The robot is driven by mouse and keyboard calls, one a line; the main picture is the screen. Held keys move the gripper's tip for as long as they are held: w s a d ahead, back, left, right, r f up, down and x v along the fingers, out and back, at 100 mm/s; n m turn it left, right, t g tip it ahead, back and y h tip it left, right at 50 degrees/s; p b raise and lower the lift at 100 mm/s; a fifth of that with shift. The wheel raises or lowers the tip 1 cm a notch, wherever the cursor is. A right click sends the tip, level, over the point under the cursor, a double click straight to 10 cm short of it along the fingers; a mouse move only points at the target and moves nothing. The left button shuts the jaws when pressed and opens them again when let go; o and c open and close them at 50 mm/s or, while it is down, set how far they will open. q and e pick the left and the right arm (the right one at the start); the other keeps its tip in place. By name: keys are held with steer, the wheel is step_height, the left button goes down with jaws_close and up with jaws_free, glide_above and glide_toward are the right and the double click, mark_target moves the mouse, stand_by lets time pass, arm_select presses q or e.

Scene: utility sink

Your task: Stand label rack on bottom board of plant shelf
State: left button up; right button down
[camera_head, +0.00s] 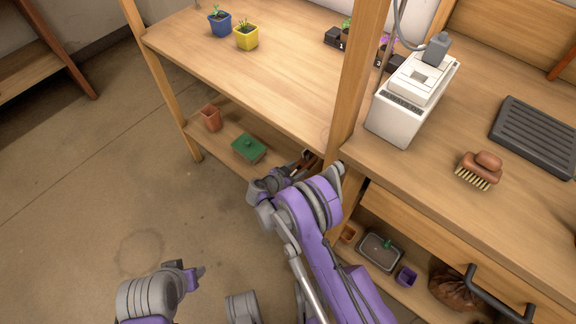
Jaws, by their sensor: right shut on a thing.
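My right gripper (297,172) reaches in under the upper board of the plant shelf, beside the front post. It is shut on a small brown thing, probably the label rack (306,159), which is mostly hidden by the gripper and the upper board. The bottom board (228,133) of the plant shelf shows below. I cannot tell whether the held thing touches it. My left gripper (199,273) is low at the bottom left, over the floor and away from the shelf; its jaw opening is not clear.
On the bottom board stand a terracotta pot (211,118) and a green lidded box (248,149), left of my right gripper. A wooden post (354,85) rises close by. The counter at right holds a white device (411,100) and a brush (479,170). Open floor lies left.

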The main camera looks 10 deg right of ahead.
step_height(320, 180, down, 7)
steer(key=shift+r+b, duration=0.15)
steer(key=shift+b, duration=0.65)
steer(key=shift+c, duration=0.9)
jaws_free()
steer(key=shift+r, duration=0.1)
steer(key=p+v, duration=0.2)
steer(key=v, duration=1)
steer(key=shift+p, duration=0.35)
